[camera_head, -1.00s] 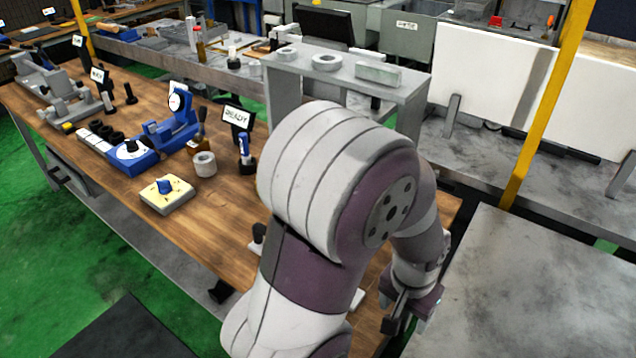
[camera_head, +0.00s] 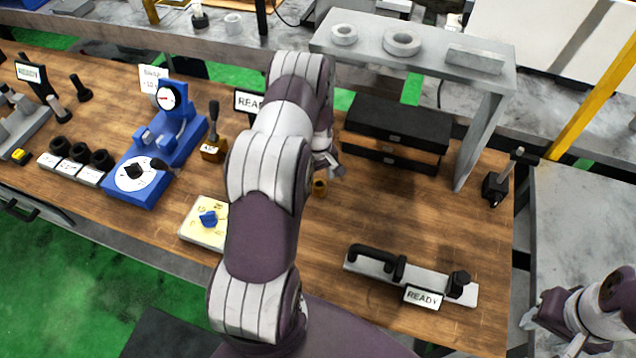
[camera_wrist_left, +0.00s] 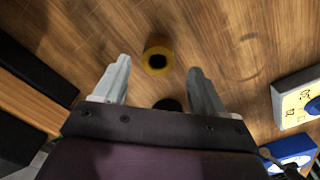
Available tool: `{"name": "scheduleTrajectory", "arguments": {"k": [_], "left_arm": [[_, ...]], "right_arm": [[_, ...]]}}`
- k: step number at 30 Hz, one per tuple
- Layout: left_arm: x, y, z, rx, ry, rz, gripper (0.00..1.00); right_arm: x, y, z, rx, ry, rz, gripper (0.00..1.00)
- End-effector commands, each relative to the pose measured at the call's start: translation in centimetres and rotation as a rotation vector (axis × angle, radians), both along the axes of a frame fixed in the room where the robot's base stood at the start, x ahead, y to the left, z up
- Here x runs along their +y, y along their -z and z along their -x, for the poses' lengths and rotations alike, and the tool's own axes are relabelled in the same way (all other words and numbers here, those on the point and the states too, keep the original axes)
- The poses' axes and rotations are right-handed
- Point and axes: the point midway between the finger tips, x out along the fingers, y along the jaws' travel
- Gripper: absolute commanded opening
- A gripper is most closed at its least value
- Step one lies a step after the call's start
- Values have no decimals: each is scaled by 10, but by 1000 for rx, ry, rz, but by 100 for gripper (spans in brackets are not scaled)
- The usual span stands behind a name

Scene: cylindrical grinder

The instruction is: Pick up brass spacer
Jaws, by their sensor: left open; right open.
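The brass spacer (camera_head: 320,187) is a small yellow ring standing on the wooden bench, just below my left gripper (camera_head: 328,166) in the head view. In the left wrist view the spacer (camera_wrist_left: 158,52) shows from above, with a dark hole. It lies just ahead of and between the two spread fingers of my left gripper (camera_wrist_left: 159,67), which are open and empty. Whether the fingertips are level with it is unclear. My right gripper (camera_head: 532,318) is open at the lower right, off the bench, far from the spacer.
Black drawers (camera_head: 398,123) stand beyond the spacer, under a grey shelf (camera_head: 470,65). A fixture plate with a READY sign (camera_head: 423,298) lies nearer right. A cream dial block (camera_head: 200,232) and blue gauge stand (camera_head: 150,170) are left. Bench right of the spacer is clear.

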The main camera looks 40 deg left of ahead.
Motion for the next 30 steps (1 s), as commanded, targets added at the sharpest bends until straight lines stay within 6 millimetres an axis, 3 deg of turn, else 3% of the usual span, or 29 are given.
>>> {"name": "scheduleTrajectory", "arguments": {"k": [4, 11, 15, 18, 30], "left_arm": [[0, 18, 0, 0, 0, 0, 71], [0, 22, -1, -1, 1, 0, 71], [0, 22, -1, -1, 1, 0, 25], [0, 22, -1, -2, 1, -1, 0], [1, 10, -2, -6, 1, -3, 0]], "right_arm": [[0, -9, 0, 0, 0, 0, 43], [0, -8, 0, 0, 0, 0, 43], [0, -8, 0, 0, 0, 0, 43], [0, -8, 0, 0, 0, 0, 43], [0, -1, 0, 0, 0, 0, 43]]}}
